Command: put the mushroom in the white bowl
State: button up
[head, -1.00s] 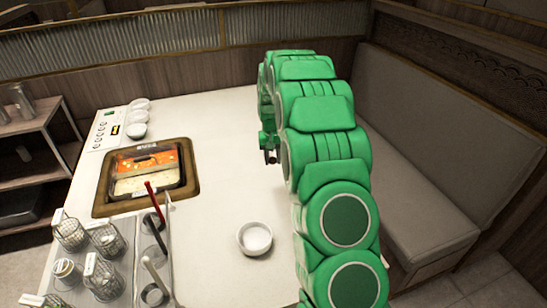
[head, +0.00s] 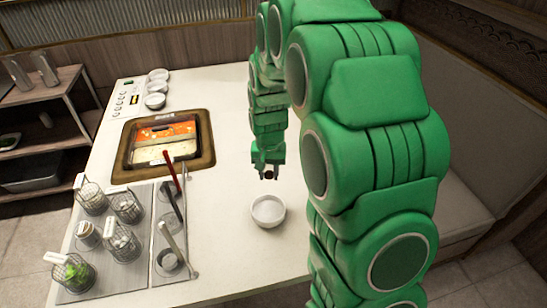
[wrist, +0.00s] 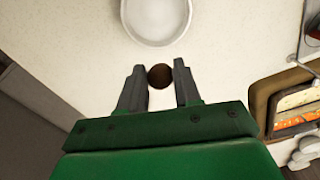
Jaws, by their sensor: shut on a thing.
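My gripper (head: 268,173) is shut on a small round dark brown thing, the mushroom (wrist: 160,76), which sits between the fingertips in the wrist view. In the head view the mushroom is a small dark spot at the fingertips. The white bowl (head: 268,211) stands upright on the white table, just in front of my gripper in the head view. In the wrist view the white bowl (wrist: 157,40) is ahead of the fingertips, partly cut off by the top edge. The mushroom appears above the table and outside the bowl's rim.
A hot pot (head: 163,139) with orange and pale broth is sunk in the table (head: 225,120). A grey tray (head: 110,265) with several wire baskets and sauce wells with ladles (head: 176,205) lies left of the bowl. Small white bowls (head: 157,87) stand at the back left.

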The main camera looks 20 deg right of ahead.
send_over(268, 216)
jog(key=shift+f, duration=5.55)
jog(key=o, duration=1.1)
